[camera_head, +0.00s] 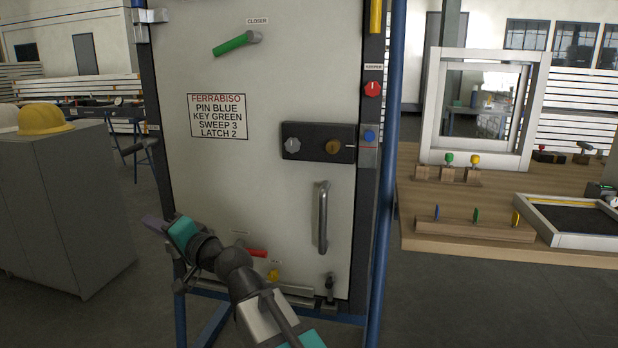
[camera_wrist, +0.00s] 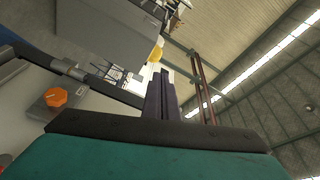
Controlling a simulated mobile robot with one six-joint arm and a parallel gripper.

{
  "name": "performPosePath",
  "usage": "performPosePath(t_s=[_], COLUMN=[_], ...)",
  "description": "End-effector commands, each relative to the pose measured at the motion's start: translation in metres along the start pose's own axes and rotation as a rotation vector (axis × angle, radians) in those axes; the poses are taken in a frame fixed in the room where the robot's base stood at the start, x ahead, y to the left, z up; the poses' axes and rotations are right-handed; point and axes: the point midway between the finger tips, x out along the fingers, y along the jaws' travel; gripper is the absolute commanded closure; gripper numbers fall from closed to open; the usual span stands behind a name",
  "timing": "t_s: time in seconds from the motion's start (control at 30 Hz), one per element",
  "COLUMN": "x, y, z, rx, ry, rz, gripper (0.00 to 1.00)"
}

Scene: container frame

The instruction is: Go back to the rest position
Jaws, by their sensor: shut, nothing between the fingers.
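My gripper (camera_head: 154,222) is at the lower left of the door in the head view, its fingers pointing left, away from the panel. In the wrist view its dark fingers (camera_wrist: 161,96) are together with nothing between them. The light door panel (camera_head: 240,190) stands upright in its frame and carries a sign, a black lock plate (camera_head: 318,142) and a vertical handle (camera_head: 323,217). My arm hides part of the door's lower left. No part of the door is visibly held by my gripper.
A grey cabinet (camera_head: 65,205) with a yellow helmet (camera_head: 45,119) stands left of the gripper. The door's blue post (camera_head: 386,190) is to the right, then a wooden bench (camera_head: 425,205) with keys and a tray. An orange knob (camera_wrist: 55,97) shows in the wrist view.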

Motion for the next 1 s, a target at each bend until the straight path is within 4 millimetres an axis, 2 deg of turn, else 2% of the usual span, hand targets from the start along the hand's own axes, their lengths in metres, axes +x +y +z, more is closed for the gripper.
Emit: performPosePath(t_s=[0.27,0.47,0.77,1.0], x=[-0.01,-0.031,-0.083,-0.141], y=[0.051,0.113,0.205,0.27], z=[-0.006,-0.011,-0.009,-0.001], rx=[-0.04,-0.077,-0.11,-0.113], ry=[-0.039,-0.091,-0.191,-0.283], rz=[0.118,0.257,0.475,0.646], gripper=[1.0,1.0,1.0,1.0])
